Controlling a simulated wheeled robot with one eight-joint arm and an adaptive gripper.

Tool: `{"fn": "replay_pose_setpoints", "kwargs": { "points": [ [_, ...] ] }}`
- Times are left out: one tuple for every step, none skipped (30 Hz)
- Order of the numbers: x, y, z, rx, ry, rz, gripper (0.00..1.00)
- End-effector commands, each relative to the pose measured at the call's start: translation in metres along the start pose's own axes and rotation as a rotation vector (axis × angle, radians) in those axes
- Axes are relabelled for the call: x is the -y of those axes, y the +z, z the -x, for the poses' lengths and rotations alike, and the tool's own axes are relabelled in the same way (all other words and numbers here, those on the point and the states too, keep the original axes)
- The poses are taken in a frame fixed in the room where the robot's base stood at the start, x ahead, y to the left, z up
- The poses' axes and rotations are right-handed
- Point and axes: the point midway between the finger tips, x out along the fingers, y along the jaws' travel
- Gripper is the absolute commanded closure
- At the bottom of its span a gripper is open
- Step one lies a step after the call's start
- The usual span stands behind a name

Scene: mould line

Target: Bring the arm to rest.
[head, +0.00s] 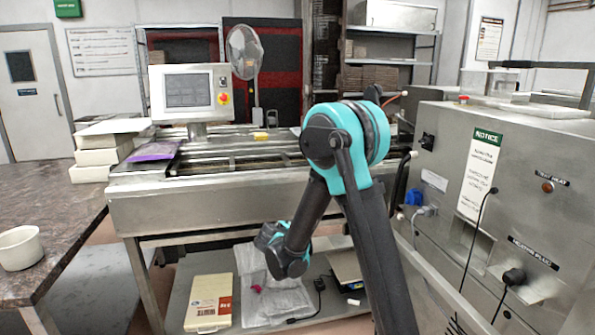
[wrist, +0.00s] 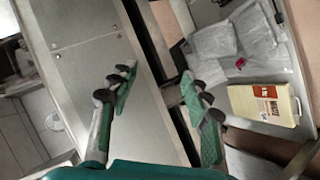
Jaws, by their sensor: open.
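My arm shows in the head view as teal and dark links, bent over in front of the steel machine bench (head: 215,208). Its lower end hangs in front of the bench's lower shelf. The fingers of my gripper cannot be made out in the head view. In the wrist view, my gripper (wrist: 157,76) has its two green-and-grey fingers spread wide apart with nothing between them. Beyond the fingers are a plain steel panel (wrist: 95,60) and the shelf.
A cream box (head: 209,303) and clear plastic bags (head: 262,292) lie on the lower shelf; the box also shows in the wrist view (wrist: 262,106). A steel cabinet (head: 450,215) with cables stands close at right. A dark table (head: 50,215) with a white bowl (head: 20,248) is at left.

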Motion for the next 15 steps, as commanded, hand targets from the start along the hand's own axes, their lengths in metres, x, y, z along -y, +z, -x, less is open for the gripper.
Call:
{"fn": "replay_pose_setpoints", "kwargs": {
  "points": [
    [-0.014, 0.024, 0.005, 0.038, -0.021, -0.040, 0.52],
    [-0.019, 0.037, 0.009, 0.058, -0.037, -0.065, 0.52],
    [-0.026, 0.054, 0.014, 0.086, -0.057, -0.097, 0.52],
    [-0.030, 0.067, 0.018, 0.107, -0.073, -0.122, 0.52],
    [-0.034, 0.079, 0.023, 0.126, -0.089, -0.148, 0.52],
    [-0.039, 0.096, 0.029, 0.152, -0.109, -0.181, 0.52],
    [-0.041, 0.108, 0.035, 0.171, -0.125, -0.206, 0.52],
    [-0.044, 0.121, 0.040, 0.190, -0.140, -0.232, 0.52],
    [-0.046, 0.137, 0.048, 0.214, -0.160, -0.266, 0.52],
    [-0.048, 0.148, 0.055, 0.232, -0.176, -0.292, 0.52],
    [-0.049, 0.160, 0.061, 0.250, -0.191, -0.318, 0.52],
    [-0.049, 0.175, 0.070, 0.272, -0.212, -0.353, 0.52],
    [-0.049, 0.186, 0.077, 0.289, -0.227, -0.379, 0.52],
    [-0.048, 0.197, 0.085, 0.306, -0.242, -0.405, 0.52],
    [-0.046, 0.211, 0.095, 0.327, -0.263, -0.441, 0.52]
  ]
}}
